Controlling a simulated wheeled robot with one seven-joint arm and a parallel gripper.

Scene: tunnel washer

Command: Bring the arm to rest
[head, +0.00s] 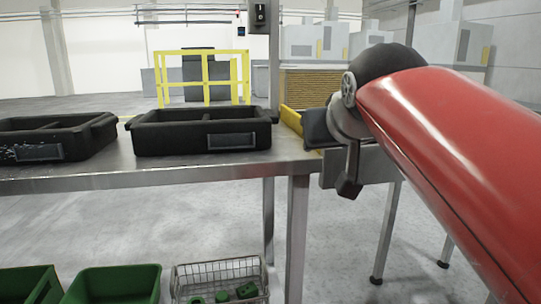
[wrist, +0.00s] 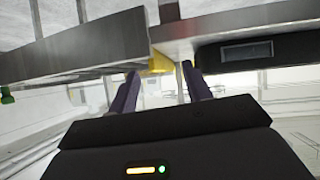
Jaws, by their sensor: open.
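My arm, red with a black rounded joint, reaches in from the right in the head view. Its far end is beside the right end of the metal table (head: 225,172). My gripper (wrist: 160,68) shows clearly in the wrist view: its two dark fingers stand apart with nothing held between them. Past the fingertips are a small yellow part (wrist: 160,62) and the table edge (wrist: 222,36). In the head view the fingers cannot be made out for certain against the arm's end.
Two black divided trays, one at left (head: 38,152) and one nearer the middle (head: 205,140), stand on the table. Below are green bins (head: 115,284) and a wire basket (head: 222,270) with green items. A yellow frame (head: 205,75) stands behind. Floor below the table's right end looks open.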

